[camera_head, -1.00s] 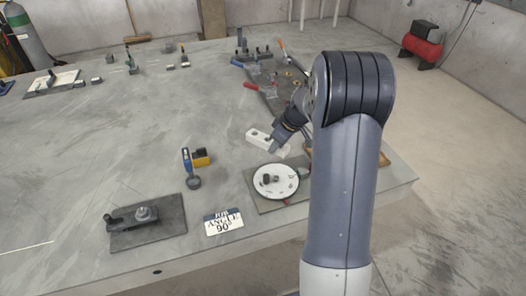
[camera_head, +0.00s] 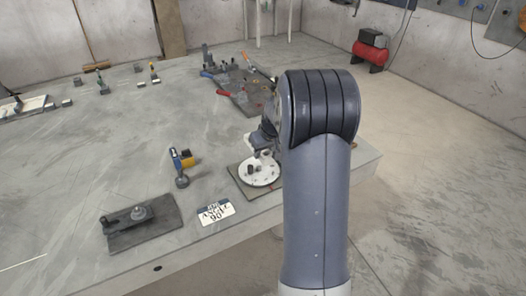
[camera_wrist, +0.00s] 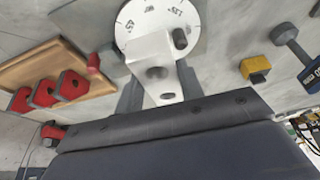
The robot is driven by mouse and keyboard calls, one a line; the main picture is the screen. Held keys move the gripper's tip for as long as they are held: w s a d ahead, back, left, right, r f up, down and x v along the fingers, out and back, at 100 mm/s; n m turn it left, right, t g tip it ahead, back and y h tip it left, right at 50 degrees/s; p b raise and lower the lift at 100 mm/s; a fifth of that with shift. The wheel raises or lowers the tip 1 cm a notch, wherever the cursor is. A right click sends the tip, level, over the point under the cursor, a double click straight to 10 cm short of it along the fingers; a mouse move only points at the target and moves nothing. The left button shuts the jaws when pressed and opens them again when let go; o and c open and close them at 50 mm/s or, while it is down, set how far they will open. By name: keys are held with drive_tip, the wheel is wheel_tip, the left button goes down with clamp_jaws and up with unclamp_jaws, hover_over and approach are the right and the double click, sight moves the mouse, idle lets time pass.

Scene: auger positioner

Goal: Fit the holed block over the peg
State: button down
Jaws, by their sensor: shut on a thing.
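The white holed block (camera_wrist: 160,88) is in my gripper (camera_wrist: 160,93), between its two dark fingers in the wrist view. Its round dark hole faces the camera. In the head view the block (camera_head: 262,157) shows in part, below my gripper (camera_head: 264,145), over or beside the dial. The dark peg (camera_wrist: 180,38) stands on the white marked dial (camera_wrist: 152,20), ahead and slightly right of the hole in the wrist view. The peg (camera_head: 250,170) also shows in the head view, clear of the block. The block's height above the dial is hard to tell.
A wooden tray (camera_wrist: 30,72) with red holed blocks (camera_wrist: 73,85) lies left in the wrist view. A yellow block (camera_wrist: 256,66) and a blue-handled tool (camera_wrist: 286,35) lie right. In the head view, an angle card (camera_head: 215,212) and clamp plate (camera_head: 150,228) lie left of the dial.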

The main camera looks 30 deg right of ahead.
sight(270, 158)
drive_tip(key=shift+w+r, duration=0.1)
drive_tip(key=shift+r, duration=0.05)
drive_tip(key=shift+f+b, duration=2.45)
drive_tip(key=shift+f, duration=0.45)
drive_tip(key=shift+f+b, duration=1.45)
idle(0.3)
drive_tip(key=c, duration=1.3)
unclamp_jaws()
drive_tip(key=o, duration=0.4)
drive_tip(key=shift+o, duration=0.3)
drive_tip(key=shift+s+f, duration=0.15)
drive_tip(key=shift+s, duration=0.05)
drive_tip(key=v, duration=1.1)
